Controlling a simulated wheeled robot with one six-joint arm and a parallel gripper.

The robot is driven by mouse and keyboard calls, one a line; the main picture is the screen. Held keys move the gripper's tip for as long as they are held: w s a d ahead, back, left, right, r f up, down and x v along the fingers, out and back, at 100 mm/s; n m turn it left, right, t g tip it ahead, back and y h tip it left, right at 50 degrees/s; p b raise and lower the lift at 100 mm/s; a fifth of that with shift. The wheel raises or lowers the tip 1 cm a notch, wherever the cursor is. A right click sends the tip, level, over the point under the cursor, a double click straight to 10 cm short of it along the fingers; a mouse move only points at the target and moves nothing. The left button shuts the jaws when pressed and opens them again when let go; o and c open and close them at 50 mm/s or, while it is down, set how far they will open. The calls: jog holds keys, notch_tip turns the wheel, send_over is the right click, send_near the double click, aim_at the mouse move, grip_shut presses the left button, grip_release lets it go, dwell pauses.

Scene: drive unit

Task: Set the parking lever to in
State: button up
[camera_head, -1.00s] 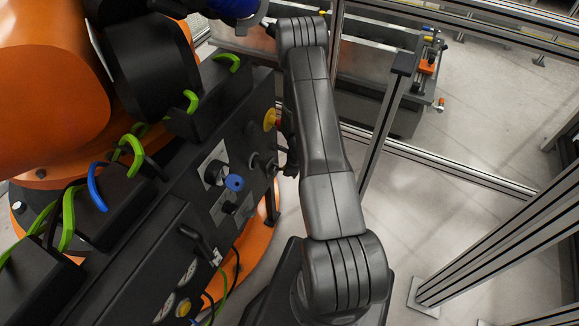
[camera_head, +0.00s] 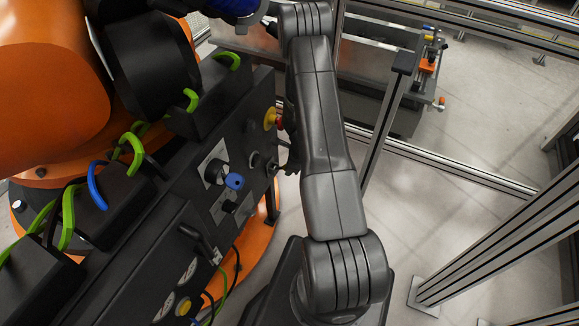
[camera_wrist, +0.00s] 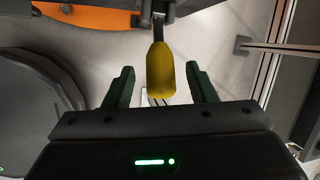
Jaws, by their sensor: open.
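A lever with a yellow grip (camera_wrist: 161,72) on a dark shaft shows in the wrist view, extending from a dark body at the top edge. It looks like the parking lever, but I read no label. My gripper (camera_wrist: 159,68) is open, with one dark green finger on each side of the yellow grip. Gaps show on both sides, and neither finger visibly touches it. In the head view my gripper (camera_head: 287,160) is small and partly hidden beside the dark control panel (camera_head: 205,170). I cannot make out the yellow grip in that view.
The panel carries a blue knob (camera_head: 234,181), a yellow and red button (camera_head: 271,119) and a black handle (camera_head: 196,238). A large orange robot (camera_head: 45,90) stands behind it. A metal post (camera_head: 385,125) rises right of my arm.

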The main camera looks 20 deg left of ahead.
jog(key=v, duration=1)
jog(key=shift+r+p, duration=0.25)
jog(key=shift+p, duration=0.15)
jog(key=shift+s, duration=0.1)
jog(key=x, duration=1.3)
jog(key=shift+f+b, duration=0.35)
jog(key=shift+f, duration=0.05)
jog(key=shift+r, duration=0.2)
jog(key=shift+f, duration=0.3)
jog(key=shift+f+b, duration=0.25)
jog(key=shift+b, duration=0.55)
jog(key=b, duration=0.2)
jog(key=shift+d+f+y+b, duration=0.1)
jog(key=shift+d+y+b, duration=0.05)
jog(key=shift+y+b, duration=0.2)
jog(key=b, duration=0.2)
jog(key=y+b, duration=0.1)
jog(key=b, duration=0.1)
jog(key=shift+d+f, duration=0.15)
jog(key=shift+f, duration=0.1)
jog(key=b, duration=0.3)
jog(key=shift+d+f+y, duration=0.15)
jog(key=shift+f+y, duration=0.1)
jog(key=shift+y, duration=0.1)
